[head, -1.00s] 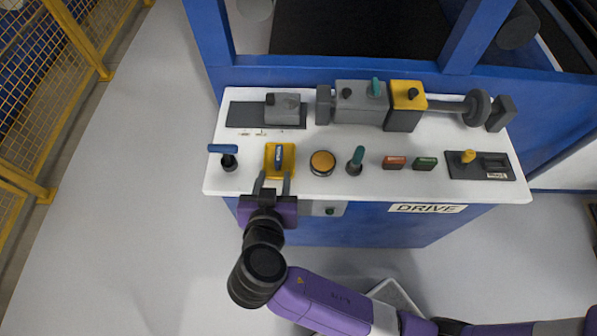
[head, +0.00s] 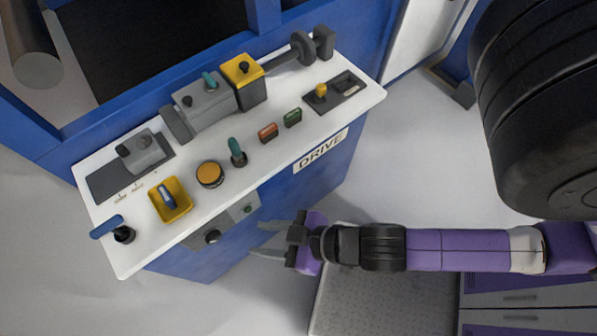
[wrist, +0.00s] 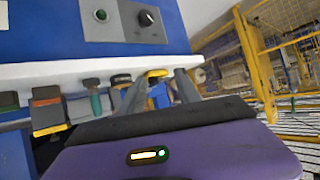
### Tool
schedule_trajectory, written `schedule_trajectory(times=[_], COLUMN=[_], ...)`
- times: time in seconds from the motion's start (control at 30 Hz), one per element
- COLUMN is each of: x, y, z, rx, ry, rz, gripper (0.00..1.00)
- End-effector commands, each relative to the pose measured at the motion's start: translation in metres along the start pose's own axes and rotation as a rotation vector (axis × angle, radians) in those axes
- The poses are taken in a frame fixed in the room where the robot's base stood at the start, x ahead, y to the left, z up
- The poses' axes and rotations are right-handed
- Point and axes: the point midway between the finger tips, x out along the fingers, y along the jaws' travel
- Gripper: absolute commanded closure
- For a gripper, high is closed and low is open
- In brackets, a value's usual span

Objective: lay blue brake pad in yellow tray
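The blue brake pad (head: 167,196) lies inside the yellow tray (head: 183,210), near the left end of the white console top. My gripper (head: 262,240) is off the front of the console, below and to the right of the tray in the head view, apart from both. Its two fingers are spread with nothing between them. In the wrist view the open fingers (wrist: 158,93) also show, with a yellow piece, likely the tray (wrist: 157,74), beyond them; the pad is hard to make out there.
The white console top (head: 270,175) also carries an orange button (head: 209,174), a teal-handled lever (head: 237,153), a blue-handled lever (head: 107,227) and a grey roller assembly (head: 204,104). A knob panel (head: 222,222) is on its front. Grey floor lies left.

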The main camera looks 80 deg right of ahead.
Motion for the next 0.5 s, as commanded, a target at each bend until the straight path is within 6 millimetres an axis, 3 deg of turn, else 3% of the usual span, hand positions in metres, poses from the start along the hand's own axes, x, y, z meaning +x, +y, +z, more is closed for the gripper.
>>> schedule_trajectory(times=[0.03, 0.2, 0.33, 0.5], x=[-0.022, -0.082, -0.113, -0.13], y=[0.004, 0.014, 0.023, 0.029], z=[-0.002, -0.034, -0.055, -0.069], rx=[0.0, -0.012, -0.022, -0.03], ry=[0.024, 0.154, 0.227, 0.272], rz=[-0.006, -0.003, 0.026, 0.05], gripper=[0.6, 0.6, 0.6, 0.6])
